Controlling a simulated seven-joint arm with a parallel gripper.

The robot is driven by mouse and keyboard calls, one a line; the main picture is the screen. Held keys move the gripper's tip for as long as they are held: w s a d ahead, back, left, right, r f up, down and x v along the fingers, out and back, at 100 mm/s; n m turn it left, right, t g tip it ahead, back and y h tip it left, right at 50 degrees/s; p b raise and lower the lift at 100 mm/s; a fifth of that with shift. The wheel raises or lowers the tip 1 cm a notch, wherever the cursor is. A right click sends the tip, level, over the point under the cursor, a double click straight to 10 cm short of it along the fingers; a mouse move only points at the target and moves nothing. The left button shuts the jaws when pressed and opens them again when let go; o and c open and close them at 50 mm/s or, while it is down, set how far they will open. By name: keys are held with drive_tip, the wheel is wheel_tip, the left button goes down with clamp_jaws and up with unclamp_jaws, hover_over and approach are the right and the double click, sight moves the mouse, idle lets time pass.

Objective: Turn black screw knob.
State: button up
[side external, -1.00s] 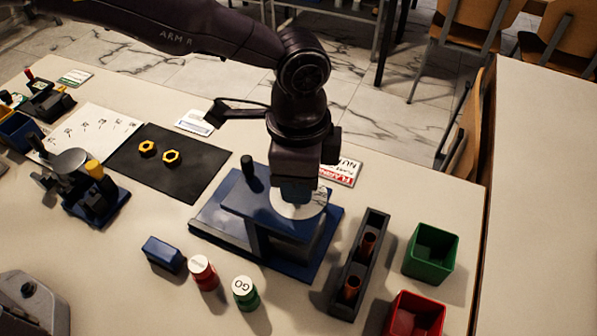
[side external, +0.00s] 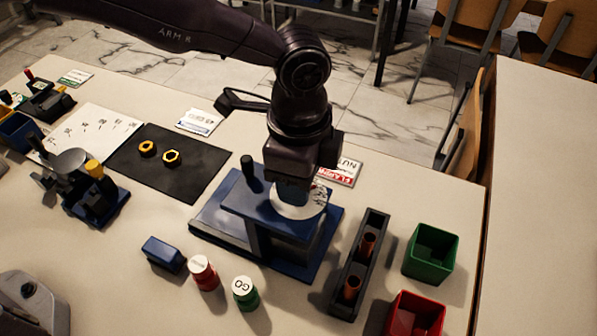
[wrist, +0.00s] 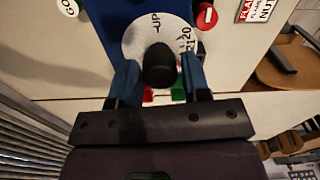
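The black screw knob (wrist: 159,65) stands up from the middle of a round white dial (wrist: 131,42) marked "UP" and "120" in the wrist view. The dial (side external: 312,207) is on top of a blue rig (side external: 233,200) in the side external view, where my gripper hides the knob. My gripper (wrist: 160,80) points down over the dial, with one blue finger on each side of the knob. Narrow gaps seem to show between the fingers and the knob, so the gripper looks open around it. Contact lower down cannot be seen.
A black post (side external: 247,165) rises from the rig's rear left. A dark rack (side external: 358,265) stands close on the right, with a green bin (side external: 431,252) and a red bin (side external: 416,315) beyond. Red (side external: 203,272) and green (side external: 245,293) plugs and a blue block (side external: 164,254) stand in front.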

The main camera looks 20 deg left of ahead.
drive_tip(key=shift+o, duration=1.1)
wheel_tip(320, 180, up, 13)
